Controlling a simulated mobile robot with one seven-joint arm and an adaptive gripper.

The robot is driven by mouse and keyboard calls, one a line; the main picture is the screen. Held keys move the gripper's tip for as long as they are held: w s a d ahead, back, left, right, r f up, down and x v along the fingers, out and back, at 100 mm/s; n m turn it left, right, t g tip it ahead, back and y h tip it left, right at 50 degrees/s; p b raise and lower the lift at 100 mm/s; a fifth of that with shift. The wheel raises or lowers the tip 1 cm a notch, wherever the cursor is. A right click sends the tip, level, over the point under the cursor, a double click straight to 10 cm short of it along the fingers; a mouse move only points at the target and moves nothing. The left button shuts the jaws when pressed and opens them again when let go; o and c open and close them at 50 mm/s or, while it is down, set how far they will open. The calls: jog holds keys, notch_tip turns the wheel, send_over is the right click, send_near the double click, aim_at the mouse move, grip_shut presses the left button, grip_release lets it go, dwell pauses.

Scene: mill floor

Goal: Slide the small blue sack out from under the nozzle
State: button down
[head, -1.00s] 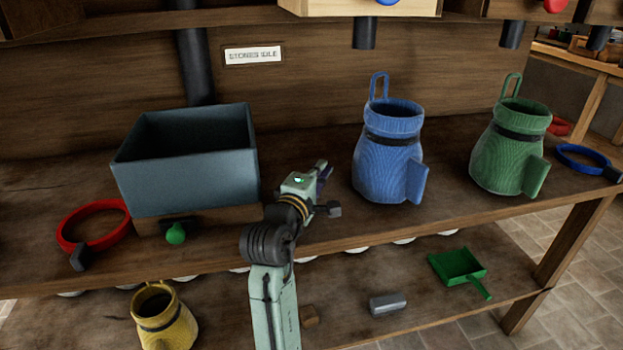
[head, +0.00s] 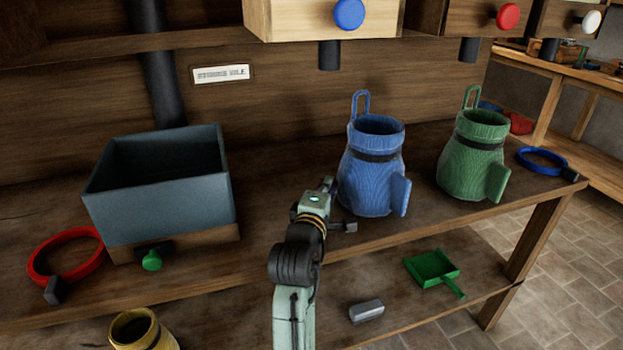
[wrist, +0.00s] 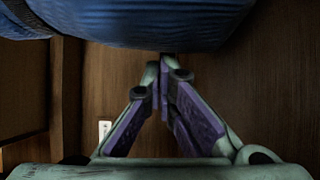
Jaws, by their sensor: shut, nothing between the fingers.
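The small blue sack (head: 371,172) stands upright and open-topped on the bench shelf in the head view, with a loop at its back and a flap at its right front. A dark nozzle (head: 329,55) hangs under a wooden box above and a little left of the sack's mouth. My gripper (head: 330,186) is beside the sack's left side, its tip close to the cloth. In the wrist view my gripper (wrist: 162,95) has its fingertips together with nothing between them, and the blue sack (wrist: 150,22) fills the top edge. I cannot tell whether they touch.
A green sack (head: 473,160) stands right of the blue one, with a blue ring (head: 542,160) beyond it. A grey-blue bin (head: 165,205) and a red ring (head: 50,245) are at the left. The shelf between bin and blue sack is bare except for my arm.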

aim_at(363, 186)
jog(key=d+p, duration=0.1)
jog(key=d, duration=0.3)
jog(key=d+p, duration=0.1)
jog(key=d, duration=0.3)
jog(key=shift+s+r+p, duration=0.1)
jog(key=shift+s+p, duration=0.1)
jog(key=shift+p, duration=0.1)
